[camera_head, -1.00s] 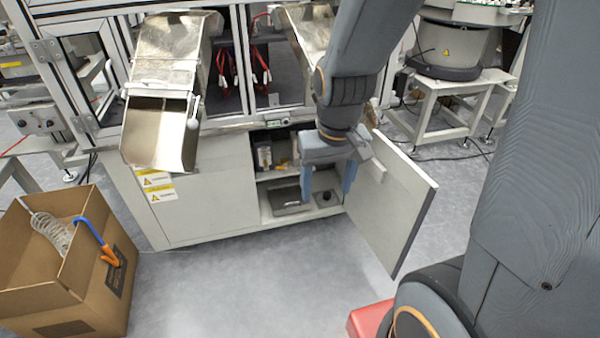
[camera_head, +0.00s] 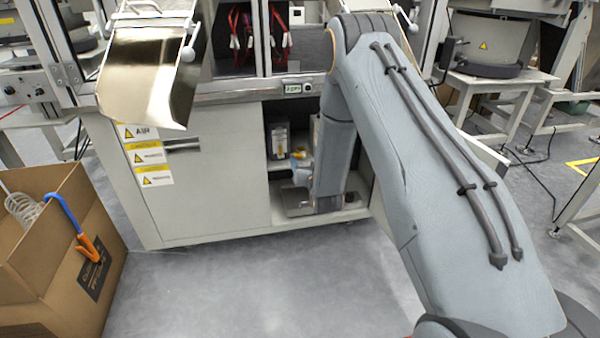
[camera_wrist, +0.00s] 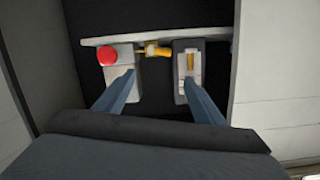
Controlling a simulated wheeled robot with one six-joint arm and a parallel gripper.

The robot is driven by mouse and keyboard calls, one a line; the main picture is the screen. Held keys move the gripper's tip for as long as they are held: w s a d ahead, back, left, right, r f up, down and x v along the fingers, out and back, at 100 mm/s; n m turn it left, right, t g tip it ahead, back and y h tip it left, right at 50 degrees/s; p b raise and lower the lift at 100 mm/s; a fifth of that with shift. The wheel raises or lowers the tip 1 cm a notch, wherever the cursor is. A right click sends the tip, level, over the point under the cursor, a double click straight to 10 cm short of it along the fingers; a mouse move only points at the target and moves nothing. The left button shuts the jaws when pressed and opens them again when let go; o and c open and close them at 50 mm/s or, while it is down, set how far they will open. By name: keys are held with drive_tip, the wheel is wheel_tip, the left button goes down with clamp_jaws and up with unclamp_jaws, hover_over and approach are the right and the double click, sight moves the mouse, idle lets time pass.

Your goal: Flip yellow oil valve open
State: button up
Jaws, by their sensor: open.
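The yellow oil valve (camera_wrist: 153,50) shows in the wrist view as a small yellow piece between a grey block with a red button and a grey housing. My gripper (camera_wrist: 158,88) is open in the wrist view, its two blue fingers spread wide below the valve, nothing between them. In the head view a yellow part (camera_head: 298,155) shows inside the open cabinet, beside my forearm. My gripper (camera_head: 300,170) is partly seen there, reaching into the cabinet. Whether a finger touches anything cannot be told.
The red button (camera_wrist: 107,56) is left of the valve and the grey housing (camera_wrist: 187,58) is right of it. The cabinet (camera_head: 205,190) surrounds my gripper. A cardboard box (camera_head: 75,290) stands at left. The floor (camera_head: 260,290) before the cabinet is clear.

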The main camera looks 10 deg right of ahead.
drive_tip(key=t+b, duration=0.2)
approach(300, 157)
drive_tip(key=w+b, duration=0.2)
drive_tip(key=w, duration=0.6)
drive_tip(key=shift+r+b, duration=0.1)
drive_tip(key=shift+b, duration=0.25)
drive_tip(key=c, duration=0.7)
drive_tip(key=shift+f+n+p, duration=0.25)
drive_tip(key=shift+n+p, duration=0.25)
drive_tip(key=shift+n, duration=0.9)
drive_tip(key=shift+c, duration=0.2)
drive_tip(key=o, duration=0.7)
